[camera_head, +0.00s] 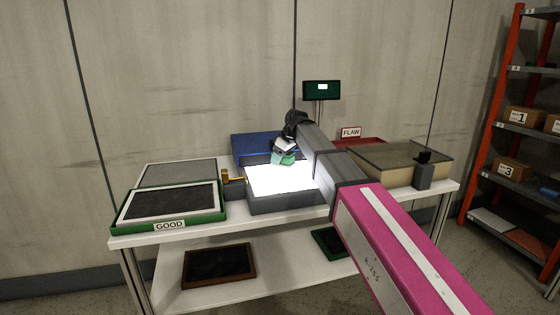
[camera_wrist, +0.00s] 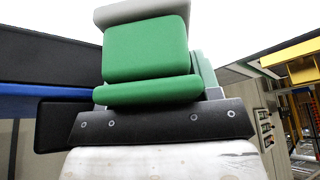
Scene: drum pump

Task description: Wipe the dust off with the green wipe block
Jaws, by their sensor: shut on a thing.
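My gripper (camera_head: 284,152) is over the brightly lit white panel in the head view. It is shut on the green wipe block (camera_head: 283,159), which hangs low over the far part of the panel. In the wrist view the green wipe block (camera_wrist: 146,50) fills the upper middle, with a grey part along its top edge. The lit panel (camera_head: 270,181) sits on a dark grey box on the table. I cannot make out any dust on it in the glare, and cannot tell whether the block touches the panel.
A green tray marked GOOD (camera_head: 122,225) holds a framed dark panel at the left. A blue bin (camera_head: 250,146) stands behind the lit box. A red tray with a FLAW sign (camera_head: 351,132) is at the back right, near a beige box (camera_head: 400,165). A small display (camera_head: 321,90) stands behind.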

